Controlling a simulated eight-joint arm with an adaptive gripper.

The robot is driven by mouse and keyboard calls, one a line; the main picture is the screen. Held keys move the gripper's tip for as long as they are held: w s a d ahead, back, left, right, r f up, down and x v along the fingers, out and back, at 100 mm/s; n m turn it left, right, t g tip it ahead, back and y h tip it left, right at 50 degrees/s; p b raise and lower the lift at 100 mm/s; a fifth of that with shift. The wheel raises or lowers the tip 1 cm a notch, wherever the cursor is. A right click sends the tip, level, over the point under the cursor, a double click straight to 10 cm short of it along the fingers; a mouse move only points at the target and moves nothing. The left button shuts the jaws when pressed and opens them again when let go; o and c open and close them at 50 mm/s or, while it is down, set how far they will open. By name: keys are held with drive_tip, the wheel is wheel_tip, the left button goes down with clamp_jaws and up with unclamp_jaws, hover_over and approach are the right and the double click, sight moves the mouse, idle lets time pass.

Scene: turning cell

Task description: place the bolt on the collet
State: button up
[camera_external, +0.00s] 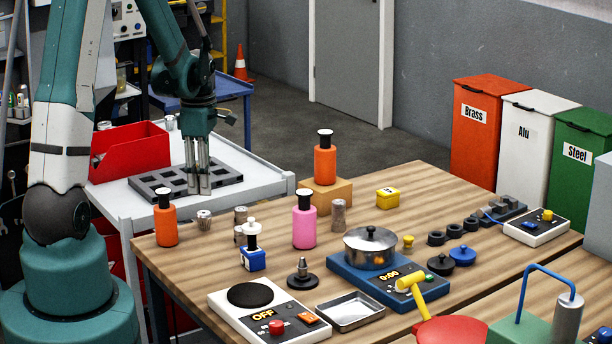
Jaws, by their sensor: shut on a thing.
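My gripper (198,190) points straight down over the grey compartment tray (150,187) on the white cart, its fingertips at the tray's front part. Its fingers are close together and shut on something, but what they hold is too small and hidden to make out. I cannot pick out the bolt for certain. I cannot tell for certain which thing is the collet. Small grey metal cylinders stand at the table's left, one at the edge (203,220) and another (338,215) near the pink bottle. A dark stepped piece with a round base (302,273) stands in front.
A red bin (130,152) stands behind the tray. The wooden table holds an orange bottle (165,222), a pink bottle (304,227), another orange bottle on a block (325,163), a pot (371,247) on a blue scale and a hot plate (250,295). The table's far middle is fairly clear.

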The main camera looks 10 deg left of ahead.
sight(204, 213)
drive_tip(key=shift+f, duration=0.55)
drive_tip(key=shift+c, duration=0.2)
drive_tip(key=shift+f, duration=2.05)
drive_tip(key=shift+f, duration=0.2)
drive_tip(key=o, duration=1.1)
drive_tip(key=shift+o, duration=0.2)
drive_tip(key=shift+r, duration=0.2)
drive_tip(key=shift+r, duration=6)
